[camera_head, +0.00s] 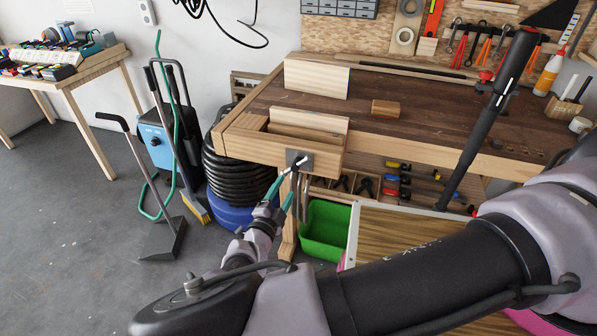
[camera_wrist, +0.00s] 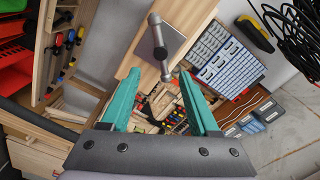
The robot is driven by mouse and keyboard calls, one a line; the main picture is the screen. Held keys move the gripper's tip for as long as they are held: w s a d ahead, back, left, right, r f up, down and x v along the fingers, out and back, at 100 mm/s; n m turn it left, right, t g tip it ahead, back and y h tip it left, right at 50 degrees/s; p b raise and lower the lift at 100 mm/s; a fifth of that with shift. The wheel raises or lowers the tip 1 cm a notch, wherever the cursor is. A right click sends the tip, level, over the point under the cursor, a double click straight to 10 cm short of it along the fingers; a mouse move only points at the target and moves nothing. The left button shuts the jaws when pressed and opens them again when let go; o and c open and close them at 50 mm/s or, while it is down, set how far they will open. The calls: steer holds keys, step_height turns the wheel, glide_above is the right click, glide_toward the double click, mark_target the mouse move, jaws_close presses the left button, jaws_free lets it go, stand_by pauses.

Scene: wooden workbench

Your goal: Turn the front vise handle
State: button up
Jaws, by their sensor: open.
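The front vise handle (camera_head: 298,163) is a short silver bar on a dark square metal plate, on the wooden front vise jaw (camera_head: 250,148) at the workbench's front left corner. In the wrist view the handle (camera_wrist: 157,38) runs nearly upright in the picture, with a thick knob at each end. My gripper (camera_head: 284,182) is in front of the handle, with its teal fingers pointing at it. In the wrist view my gripper (camera_wrist: 160,72) is open, and the bar's lower end shows between the fingertips. I cannot tell whether a finger touches it.
The workbench top (camera_head: 385,125) carries a small wood block (camera_head: 385,108) and an upright board (camera_head: 317,78). A green bin (camera_head: 326,228) stands below the vise. A coiled black hose (camera_head: 235,175) on a blue drum is left of it.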

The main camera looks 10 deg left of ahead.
mark_target(294, 169)
steer(key=shift+n+y, duration=0.3)
steer(key=w, duration=1)
steer(key=shift+w+d+f, duration=0.15)
steer(key=shift+w+d, duration=0.05)
steer(key=shift+d, duration=0.15)
jaws_close()
